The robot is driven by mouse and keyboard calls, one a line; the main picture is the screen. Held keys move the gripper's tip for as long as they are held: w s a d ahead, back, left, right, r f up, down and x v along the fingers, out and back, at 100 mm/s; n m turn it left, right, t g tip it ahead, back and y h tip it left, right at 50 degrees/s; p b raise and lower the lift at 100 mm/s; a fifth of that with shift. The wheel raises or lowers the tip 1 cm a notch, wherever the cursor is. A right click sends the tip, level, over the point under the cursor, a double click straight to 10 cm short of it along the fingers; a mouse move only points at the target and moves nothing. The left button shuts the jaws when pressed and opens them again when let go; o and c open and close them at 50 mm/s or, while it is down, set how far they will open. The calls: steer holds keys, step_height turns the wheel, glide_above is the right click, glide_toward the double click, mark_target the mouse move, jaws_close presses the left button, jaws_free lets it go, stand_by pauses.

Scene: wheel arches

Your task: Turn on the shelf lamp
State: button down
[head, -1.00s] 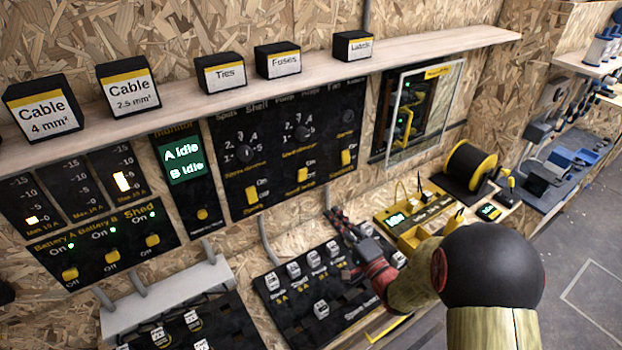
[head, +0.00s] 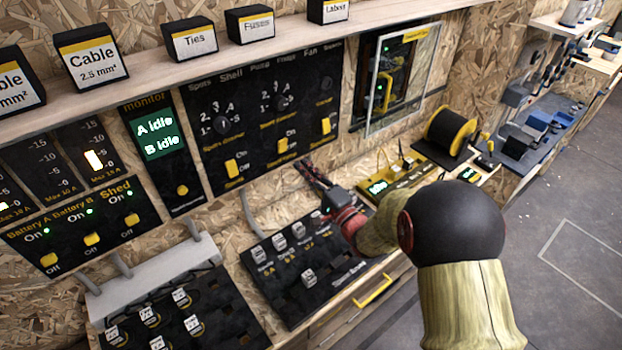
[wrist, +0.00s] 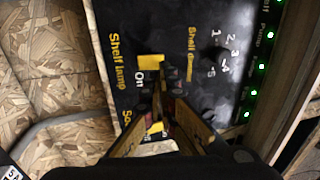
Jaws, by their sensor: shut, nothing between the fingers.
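The black switch panel (head: 262,110) hangs on the chipboard wall. Its shelf lamp switch is a yellow rocker (wrist: 150,62) in the wrist view, between the "Shelf lamp" and shelf dimmer labels. In the head view I take it to be the middle yellow switch (head: 283,145); its position is not clear. My gripper (head: 310,170) is shut and empty, just below the panel's lower edge in the head view. In the wrist view my fingertips (wrist: 160,92) are beside the rocker, and I cannot tell whether they touch it. My fingers partly hide a neighbouring yellow switch (wrist: 155,128).
A shelf (head: 190,80) with labelled boxes runs above the panel. Below are a black fuse board (head: 320,290) and a yellow device (head: 378,188). A framed clear door (head: 405,80) and a cable reel (head: 450,132) are to the right.

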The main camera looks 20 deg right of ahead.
mark_target(282, 143)
steer(key=b+x, duration=0.2)
steer(key=x, duration=0.6)
steer(key=shift+w+a+r+g+p, duration=0.1)
steer(key=shift+w+r+g+p, duration=0.3)
steer(key=shift+p, duration=0.55)
steer(key=shift+r+p, duration=0.15)
steer(key=shift+p, duration=0.55)
steer(key=shift+a+f, duration=0.1)
steer(key=shift+f, duration=0.25)
